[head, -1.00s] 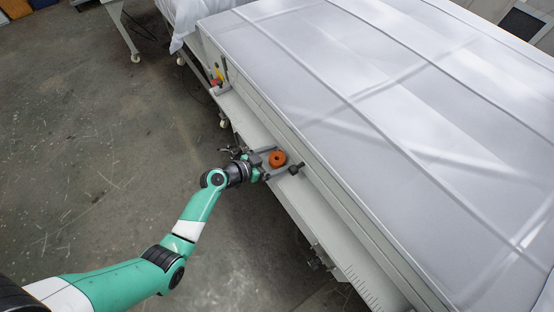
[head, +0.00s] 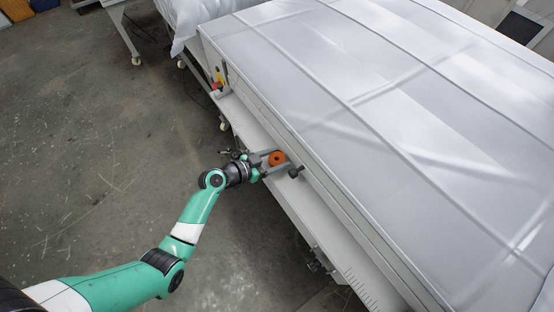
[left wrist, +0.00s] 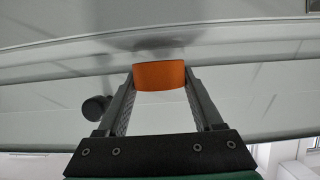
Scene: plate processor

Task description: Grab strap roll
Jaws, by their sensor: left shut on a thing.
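The strap roll (head: 277,158) is a small orange ring with a dark centre hole. It sits at the ledge along the near side of the big machine. My left gripper (head: 274,161) reaches it from the left, with its fingers around the roll. In the left wrist view the orange strap roll (left wrist: 160,76) is between the fingertips of my left gripper (left wrist: 160,80), which are shut on its two sides. Whether the roll still touches the ledge I cannot tell. My right gripper is not in view.
A dark knob (head: 296,171) sticks out close beside the gripper, also in the left wrist view (left wrist: 95,108). The concrete floor at left is clear.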

